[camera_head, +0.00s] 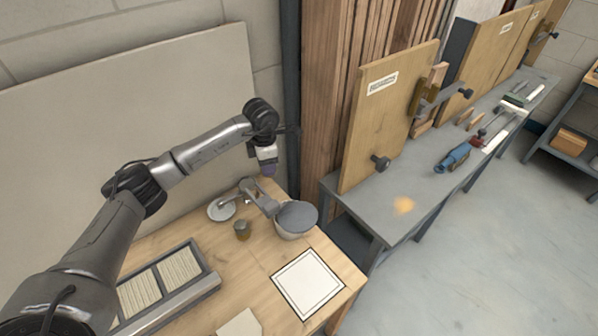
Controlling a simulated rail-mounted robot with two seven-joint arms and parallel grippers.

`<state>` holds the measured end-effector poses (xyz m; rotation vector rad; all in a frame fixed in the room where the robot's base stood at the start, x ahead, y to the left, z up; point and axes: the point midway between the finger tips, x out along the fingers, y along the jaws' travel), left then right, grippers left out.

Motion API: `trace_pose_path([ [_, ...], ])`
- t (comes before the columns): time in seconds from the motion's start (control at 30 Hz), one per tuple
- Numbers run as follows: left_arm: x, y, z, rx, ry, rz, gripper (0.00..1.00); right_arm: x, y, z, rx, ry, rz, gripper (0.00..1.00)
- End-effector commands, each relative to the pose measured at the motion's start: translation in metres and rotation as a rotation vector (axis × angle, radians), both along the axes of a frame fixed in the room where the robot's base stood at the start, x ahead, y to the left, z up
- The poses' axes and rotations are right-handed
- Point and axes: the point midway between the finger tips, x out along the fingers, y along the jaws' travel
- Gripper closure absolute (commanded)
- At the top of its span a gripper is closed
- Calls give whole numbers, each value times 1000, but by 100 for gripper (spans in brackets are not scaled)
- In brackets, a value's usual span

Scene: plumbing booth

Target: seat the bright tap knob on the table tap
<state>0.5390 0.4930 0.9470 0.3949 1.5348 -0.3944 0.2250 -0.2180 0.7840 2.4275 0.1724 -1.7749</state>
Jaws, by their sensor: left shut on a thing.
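My left arm comes in from the left, and its gripper (267,168) points down above the back of the wooden table. It is shut on a small purple knob (268,171), of which only a little shows below the fingers. The grey table tap (258,197) stands just below and slightly left of the gripper, its spout reaching toward a grey bowl (296,219). The knob appears apart from the tap, above it; the exact gap is hard to judge. My right gripper is not in view.
On the table are a pale round dish (221,211), a small brown cup (242,231), a black-bordered white square (307,284) and a tray with ribbed panels (196,288). A grey bench (400,222) with upright boards and tools stands to the right. A wall panel rises behind.

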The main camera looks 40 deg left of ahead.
Motion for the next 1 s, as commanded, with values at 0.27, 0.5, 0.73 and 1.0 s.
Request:
trace_pose_path([
  [0.27, -23, 67, -22, 0, 0, 475, 82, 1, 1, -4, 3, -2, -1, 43],
  [0.5, -31, 85, -27, 0, -1, 610, 82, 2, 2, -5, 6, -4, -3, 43],
  [0.73, -32, 87, -31, -1, -2, 630, 82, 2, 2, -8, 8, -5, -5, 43],
  [1.0, -32, 87, -44, -2, -1, 627, 82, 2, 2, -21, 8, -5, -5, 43],
])
